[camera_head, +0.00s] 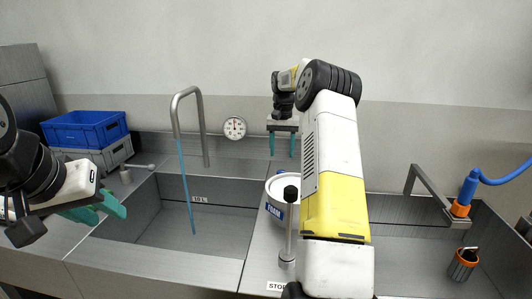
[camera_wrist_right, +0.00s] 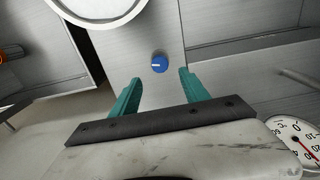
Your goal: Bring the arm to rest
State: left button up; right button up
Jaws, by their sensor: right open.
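My right arm rises in the middle of the head view and bends over at the top. Its gripper (camera_head: 282,150) hangs with the two teal fingers pointing down, in front of the back wall and above the sink's rear ledge. In the right wrist view the same gripper (camera_wrist_right: 157,90) is open, with nothing between the fingers. My left gripper (camera_head: 108,212) is at the left over the sink's edge, its teal fingers pointing right. Nothing shows in it, but its angle hides how far apart the fingers are.
A white tub (camera_head: 275,211) with a blue label stands beside my right arm. A blue knob (camera_wrist_right: 160,62) lies beyond the right fingertips.

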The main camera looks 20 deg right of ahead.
jog(key=shift+a+r, duration=0.15)
jog(key=shift+r, duration=0.15)
jog(key=s+a+r+n+t, duration=0.3)
jog(key=s+a+r, duration=0.9)
jog(key=s+r, duration=0.35)
jog(key=s+a+f+n+t+y, duration=0.1)
jog(key=s+a+f, duration=0.1)
jog(key=s, duration=0.9)
jog(key=s+a+f+n+t+y, duration=0.1)
jog(key=s+a, duration=0.4)
jog(key=s, duration=0.6)
jog(key=shift+a+f+n+t, duration=0.15)
jog(key=shift+f+n+t, duration=0.15)
jog(key=shift+f+t, duration=0.4)
jog(key=shift+a, duration=0.1)
